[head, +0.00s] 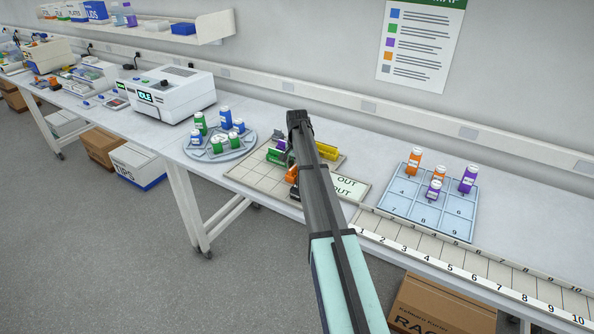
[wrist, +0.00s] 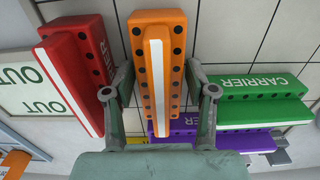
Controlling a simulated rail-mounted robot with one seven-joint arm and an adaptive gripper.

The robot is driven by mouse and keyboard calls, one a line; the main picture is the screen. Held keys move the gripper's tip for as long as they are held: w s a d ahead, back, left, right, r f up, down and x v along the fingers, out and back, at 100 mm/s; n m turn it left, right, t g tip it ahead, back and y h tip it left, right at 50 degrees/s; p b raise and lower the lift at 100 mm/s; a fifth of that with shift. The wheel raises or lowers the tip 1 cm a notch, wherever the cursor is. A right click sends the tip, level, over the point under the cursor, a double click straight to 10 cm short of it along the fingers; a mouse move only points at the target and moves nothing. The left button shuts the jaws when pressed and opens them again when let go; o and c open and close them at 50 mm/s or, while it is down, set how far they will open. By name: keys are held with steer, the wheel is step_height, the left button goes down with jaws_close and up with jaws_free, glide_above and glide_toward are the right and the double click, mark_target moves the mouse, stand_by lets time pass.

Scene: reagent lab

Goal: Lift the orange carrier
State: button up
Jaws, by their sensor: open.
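The orange carrier (wrist: 174,60) is a long block with a white strip and rows of dark holes, upright in the middle of the wrist view. My gripper (wrist: 160,85) is open, with one finger on each side of the carrier. I cannot tell whether either finger touches it. In the head view a small part of the orange carrier (head: 292,176) shows to the left of my arm, and my arm hides the rest of it and the fingertips.
A red carrier (wrist: 78,60) lies close left of it, a green carrier (wrist: 262,110) to the right, a purple carrier (wrist: 190,140) near the gripper base. An OUT card (head: 348,186), a blue numbered tray (head: 398,212) and a round bottle rack (head: 190,155) are nearby.

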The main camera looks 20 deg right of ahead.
steer(key=c, duration=0.9)
steer(key=shift+c, duration=0.5)
steer(key=shift+r, duration=0.1)
